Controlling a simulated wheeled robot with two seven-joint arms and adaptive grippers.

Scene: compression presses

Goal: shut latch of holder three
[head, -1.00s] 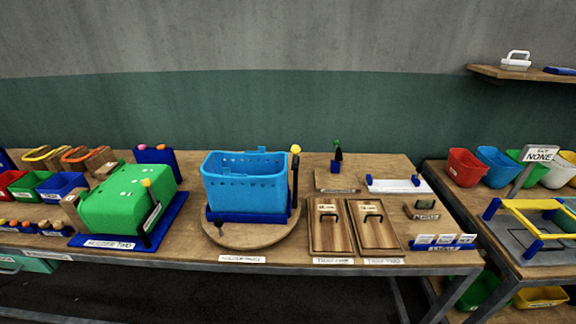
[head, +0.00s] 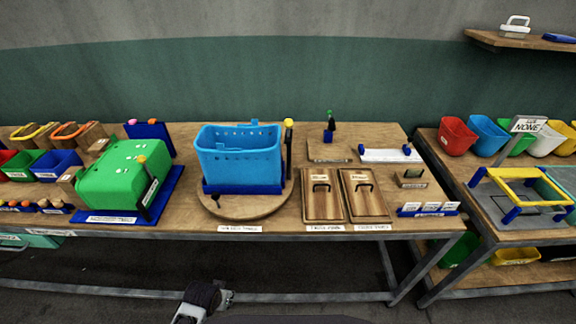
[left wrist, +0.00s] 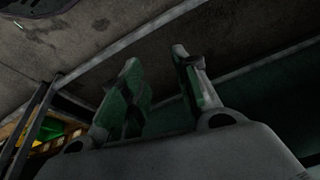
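Holder three is a blue perforated basket (head: 240,158) in a dark blue cradle on a round wooden base (head: 262,204), near the table's front edge in the head view. Its label (head: 240,229) is on the edge below, too small to read surely. A black lever with a yellow knob (head: 289,124) stands upright at the basket's right side, apparently its latch. My left gripper (head: 222,298) is low at the bottom of the head view, in front of and below the table edge. The left wrist view shows its two fingers (left wrist: 156,62) apart with nothing between them. My right gripper is out of view.
A green holder (head: 125,180) with its own lever stands left of the basket. The wooden table's front edge (head: 300,235) and metal rail (head: 300,297) lie near my left gripper.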

